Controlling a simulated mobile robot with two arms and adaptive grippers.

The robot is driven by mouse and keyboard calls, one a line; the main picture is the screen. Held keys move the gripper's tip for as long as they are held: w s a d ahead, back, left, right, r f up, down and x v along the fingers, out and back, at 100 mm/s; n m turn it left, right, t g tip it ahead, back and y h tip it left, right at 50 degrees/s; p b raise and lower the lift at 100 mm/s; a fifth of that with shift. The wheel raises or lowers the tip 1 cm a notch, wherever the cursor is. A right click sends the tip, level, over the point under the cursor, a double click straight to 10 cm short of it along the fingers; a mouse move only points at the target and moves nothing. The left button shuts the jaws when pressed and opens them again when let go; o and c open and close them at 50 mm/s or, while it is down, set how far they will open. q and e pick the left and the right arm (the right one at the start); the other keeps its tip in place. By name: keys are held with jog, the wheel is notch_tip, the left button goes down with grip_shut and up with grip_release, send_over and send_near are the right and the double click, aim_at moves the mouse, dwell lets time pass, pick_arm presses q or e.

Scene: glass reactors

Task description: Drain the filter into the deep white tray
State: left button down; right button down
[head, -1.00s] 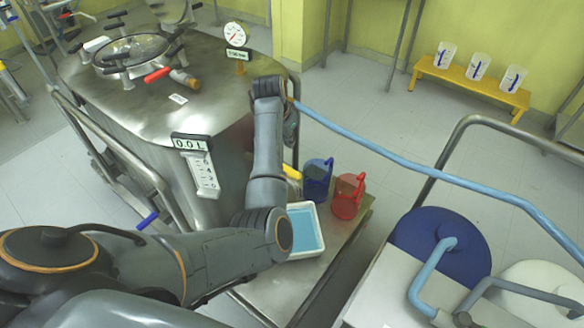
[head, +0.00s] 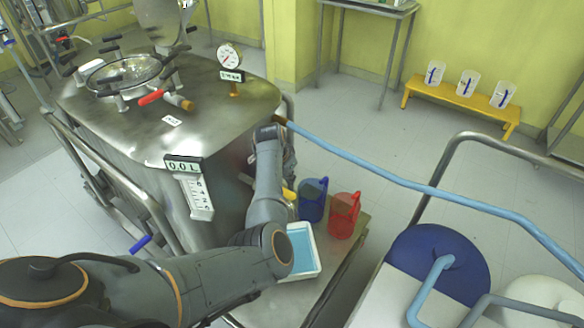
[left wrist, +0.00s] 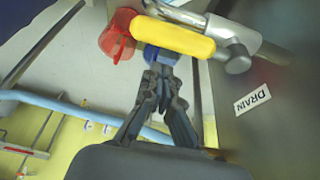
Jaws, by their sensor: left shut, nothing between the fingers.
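The steel filter vessel (head: 130,130) stands at left in the head view, with a level display (head: 183,164) reading 0.0 L. Its drain valve has a yellow handle (left wrist: 180,39) on a metal pipe (left wrist: 225,30), near a DRAIN label (left wrist: 253,99) in the left wrist view. The handle (head: 289,194) is mostly hidden behind my arm in the head view. The deep white tray (head: 314,262), blue inside, sits below, partly covered by my arm. My left gripper (left wrist: 161,58) is shut and empty, its tips just beside the yellow handle; contact is unclear. My right gripper is not seen.
A blue jug (head: 312,203) and a red jug (head: 343,217) stand beside the tray on a low platform. A light blue hose (head: 400,180) crosses to the right. A cart with a blue-lidded drum (head: 440,265) is at right. A yellow bench (head: 460,105) holds clear beakers.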

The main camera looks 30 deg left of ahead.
pick_arm(q)
jog(key=shift+s+a+f, duration=0.1)
jog(key=shift+s+f, duration=0.2)
jog(key=shift+s, duration=0.3)
